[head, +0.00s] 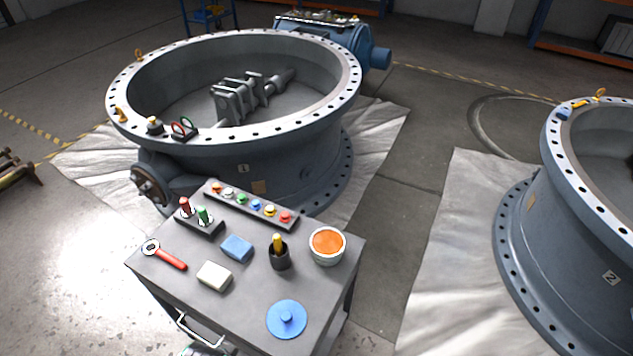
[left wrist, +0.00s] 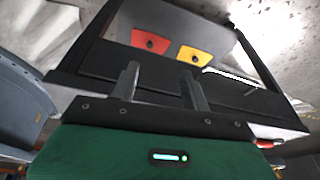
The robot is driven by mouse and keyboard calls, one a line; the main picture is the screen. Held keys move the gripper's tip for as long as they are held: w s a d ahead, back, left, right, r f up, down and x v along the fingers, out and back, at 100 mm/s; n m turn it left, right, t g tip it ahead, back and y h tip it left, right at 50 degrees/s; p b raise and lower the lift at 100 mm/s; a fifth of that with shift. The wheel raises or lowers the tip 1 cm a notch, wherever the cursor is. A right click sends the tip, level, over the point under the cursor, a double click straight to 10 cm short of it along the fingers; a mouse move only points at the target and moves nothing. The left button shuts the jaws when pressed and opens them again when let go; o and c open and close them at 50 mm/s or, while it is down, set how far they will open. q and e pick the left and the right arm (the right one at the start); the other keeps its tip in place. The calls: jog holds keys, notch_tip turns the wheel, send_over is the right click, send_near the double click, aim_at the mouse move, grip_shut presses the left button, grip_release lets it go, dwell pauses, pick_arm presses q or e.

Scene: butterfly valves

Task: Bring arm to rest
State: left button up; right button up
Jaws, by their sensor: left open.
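A grey cart (head: 218,303) holds a red-handled wrench (head: 166,256), a blue sponge (head: 237,248), an orange-filled bowl (head: 327,244) and a blue lid (head: 287,319). Large valve bodies stand behind it (head: 270,165) and at right (head: 560,245). Floor lies open at left.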

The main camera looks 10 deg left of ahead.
pick_arm(q)
jog(key=s+f+g+p, duration=0.1)
jog(key=s+f, duration=0.2)
jog(key=f, duration=0.8)
jog(key=s+f+p, duration=0.1)
jog(key=s+f, duration=0.1)
jog(key=f, duration=0.8)
jog(key=s+a+f, duration=0.2)
jog(key=s+f, duration=0.4)
jog(key=s, duration=0.2)
jog(key=s+a+f+g+p, duration=0.1)
jog(key=s+f, duration=0.6)
jog(key=s, duration=0.2)
jog(key=shift+a+f+p, duration=0.3)
jog(key=shift+a, duration=0.05)
pick_arm(e)
jog(key=s, duration=0.1)
jog(key=s+d+r, duration=0.1)
jog(key=s, duration=0.3)
jog(key=shift+s+d+r, duration=0.15)
jog(key=shift+r, duration=0.05)
jog(key=shift+d, duration=0.15)
